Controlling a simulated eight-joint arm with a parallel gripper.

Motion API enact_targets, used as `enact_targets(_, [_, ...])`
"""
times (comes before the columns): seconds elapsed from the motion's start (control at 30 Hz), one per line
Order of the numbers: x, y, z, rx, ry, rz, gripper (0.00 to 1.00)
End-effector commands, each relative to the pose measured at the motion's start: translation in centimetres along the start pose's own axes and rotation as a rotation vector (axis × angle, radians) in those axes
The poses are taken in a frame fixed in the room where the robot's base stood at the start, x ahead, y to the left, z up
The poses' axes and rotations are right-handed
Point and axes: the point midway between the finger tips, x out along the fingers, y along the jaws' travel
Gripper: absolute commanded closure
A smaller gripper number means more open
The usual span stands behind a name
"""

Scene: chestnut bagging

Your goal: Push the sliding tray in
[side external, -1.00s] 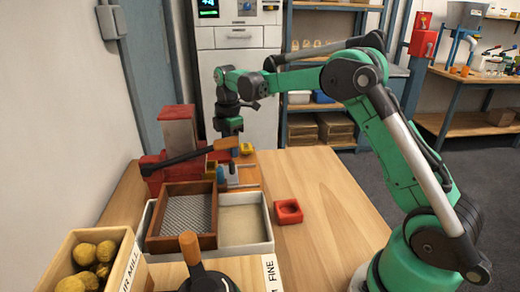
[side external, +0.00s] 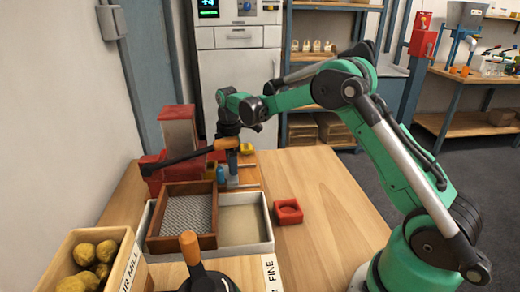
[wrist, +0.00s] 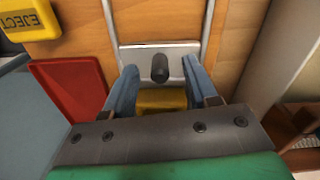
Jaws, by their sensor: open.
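The sliding tray (wrist: 133,58) shows in the wrist view as a pale metal plate between two light rails, with a dark upright knob (wrist: 160,67) on it. My gripper (wrist: 160,72) is open, its two blue fingers reaching over the plate on either side of the knob. I cannot tell whether a finger touches it. A yellow block (wrist: 162,100) lies between the fingers, nearer the palm. In the side view my gripper (side external: 232,163) points down beside the red press (side external: 179,130); the press's lever partly hides it, and the tray is hard to make out there.
The black lever with an orange handle (side external: 227,143) crosses near my gripper. A yellow EJECT button (wrist: 28,20) is at the wrist view's upper left. A wooden sieve (side external: 182,243) sits on a white bin (side external: 268,233).

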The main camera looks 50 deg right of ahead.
Motion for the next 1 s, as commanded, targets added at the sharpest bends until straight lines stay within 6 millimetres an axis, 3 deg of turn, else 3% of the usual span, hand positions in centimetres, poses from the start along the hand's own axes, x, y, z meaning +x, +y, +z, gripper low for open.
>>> enact_targets(0.13, [-0.01, 0.00, 0.00, 0.000, 0.000, 0.000, 0.48])
enact_targets(0.17, [-0.01, 0.00, 0.00, 0.000, 0.000, 0.000, 0.53])
enact_targets(0.33, [-0.03, 0.00, 0.00, -0.001, 0.000, 0.000, 1.00])
enact_targets(1.0, [-0.06, 0.00, 0.00, -0.001, 0.000, 0.000, 1.00])
